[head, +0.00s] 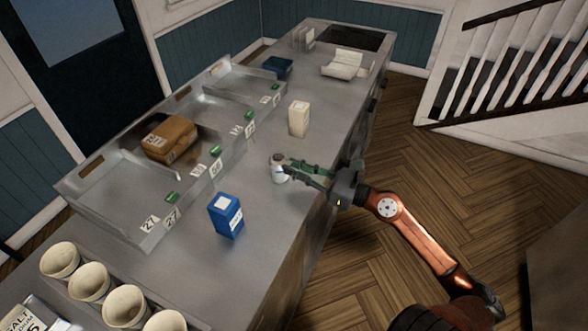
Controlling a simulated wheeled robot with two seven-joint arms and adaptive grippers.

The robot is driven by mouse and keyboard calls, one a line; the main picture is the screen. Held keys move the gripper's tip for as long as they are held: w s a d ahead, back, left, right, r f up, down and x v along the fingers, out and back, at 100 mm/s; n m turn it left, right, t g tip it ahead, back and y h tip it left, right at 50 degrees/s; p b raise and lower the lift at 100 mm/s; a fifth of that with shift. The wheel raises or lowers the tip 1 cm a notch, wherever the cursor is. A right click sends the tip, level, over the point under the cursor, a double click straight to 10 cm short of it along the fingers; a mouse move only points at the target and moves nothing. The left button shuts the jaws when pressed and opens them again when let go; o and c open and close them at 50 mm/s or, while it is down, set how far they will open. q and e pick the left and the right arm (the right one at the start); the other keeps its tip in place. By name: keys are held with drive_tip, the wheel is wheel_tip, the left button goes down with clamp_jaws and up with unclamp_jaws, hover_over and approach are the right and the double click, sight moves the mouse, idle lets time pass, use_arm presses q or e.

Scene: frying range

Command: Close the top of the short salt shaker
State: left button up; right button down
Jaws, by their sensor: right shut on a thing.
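The short salt shaker (278,174), small and white with a greyish top, stands upright on the metal counter (262,250). My right gripper (289,171) reaches in from the right, low over the counter, with its green-and-dark fingers at the shaker. It is shut on the shaker. The fingers cover part of the shaker's right side. The shaker is too small in view to tell how its top sits. My left gripper is not in view.
A blue box (226,216) stands in front of the shaker and a cream carton (298,119) behind it. Metal trays (100,190) with number tags line the left, one holding a brown box (170,139). Several cups (89,281) stand at lower left. Bare counter lies around the shaker.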

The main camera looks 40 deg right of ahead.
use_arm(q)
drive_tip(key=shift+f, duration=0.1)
use_arm(e)
drive_tip(key=shift+f, duration=0.45)
drive_tip(key=c, duration=2.3)
unclamp_jaws()
drive_tip(key=shift+c, duration=0.2)
drive_tip(key=o, duration=0.3)
drive_tip(key=shift+w, duration=0.25)
drive_tip(key=shift+o, duration=0.8)
drive_tip(key=shift+s+r, duration=0.1)
drive_tip(key=shift+r, duration=0.05)
drive_tip(key=shift+s, duration=0.15)
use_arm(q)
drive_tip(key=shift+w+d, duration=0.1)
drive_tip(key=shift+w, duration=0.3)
use_arm(e)
drive_tip(key=v, duration=1.1)
drive_tip(key=shift+s, duration=0.35)
drive_tip(key=shift+d, duration=0.15)
